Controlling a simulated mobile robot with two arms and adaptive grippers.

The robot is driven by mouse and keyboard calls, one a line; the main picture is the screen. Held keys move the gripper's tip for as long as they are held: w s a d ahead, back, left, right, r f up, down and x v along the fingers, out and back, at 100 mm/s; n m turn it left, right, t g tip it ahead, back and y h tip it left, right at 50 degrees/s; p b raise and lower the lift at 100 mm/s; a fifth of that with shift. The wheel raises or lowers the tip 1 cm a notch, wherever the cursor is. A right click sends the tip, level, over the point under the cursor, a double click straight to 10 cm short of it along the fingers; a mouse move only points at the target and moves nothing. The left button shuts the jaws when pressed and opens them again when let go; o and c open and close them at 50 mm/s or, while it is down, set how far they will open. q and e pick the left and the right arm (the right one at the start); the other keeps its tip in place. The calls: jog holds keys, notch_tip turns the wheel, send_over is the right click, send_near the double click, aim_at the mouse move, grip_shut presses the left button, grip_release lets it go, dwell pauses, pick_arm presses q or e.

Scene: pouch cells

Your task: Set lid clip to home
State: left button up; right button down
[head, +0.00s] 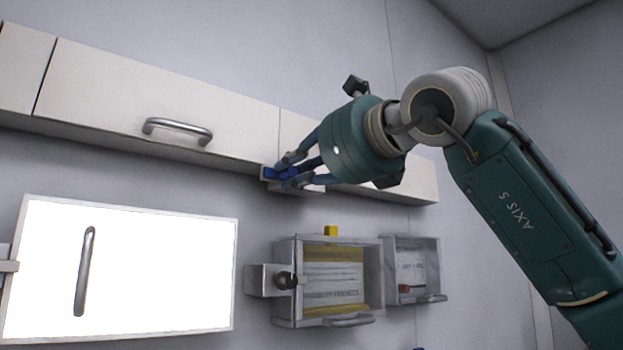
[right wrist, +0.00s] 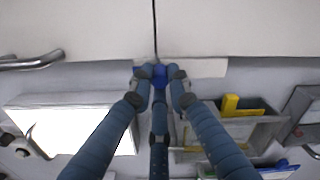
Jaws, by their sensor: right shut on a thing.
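My right gripper (head: 283,179) reaches in from the right, just below the wall cabinets. Its fingers are shut on a small blue piece, which looks like the lid clip (head: 268,173). In the right wrist view the blue clip (right wrist: 158,74) sits between the fingertips (right wrist: 160,80), at the seam under the cabinet edge. A pale small ledge or block (right wrist: 208,68) lies right behind the fingertips; I cannot tell whether the clip touches it. The fingers hide part of the clip. My left gripper is not in view.
White cabinets with a bar handle (head: 178,130) run above. A bright white panel with a handle (head: 85,272) is at lower left. A clear-fronted box (head: 375,282) with a yellow tab (head: 330,231) on top and a smaller box (head: 432,262) hang below the gripper.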

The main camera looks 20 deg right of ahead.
jog(key=shift+s+a+f, duration=0.1)
jog(key=shift+s+a, duration=0.05)
jog(key=shift+a, duration=0.2)
jog(key=shift+d, duration=0.1)
jog(key=c, duration=1.6)
grip_release()
jog(key=shift+c, duration=0.2)
jog(key=shift+s, duration=0.1)
jog(key=v, duration=1.2)
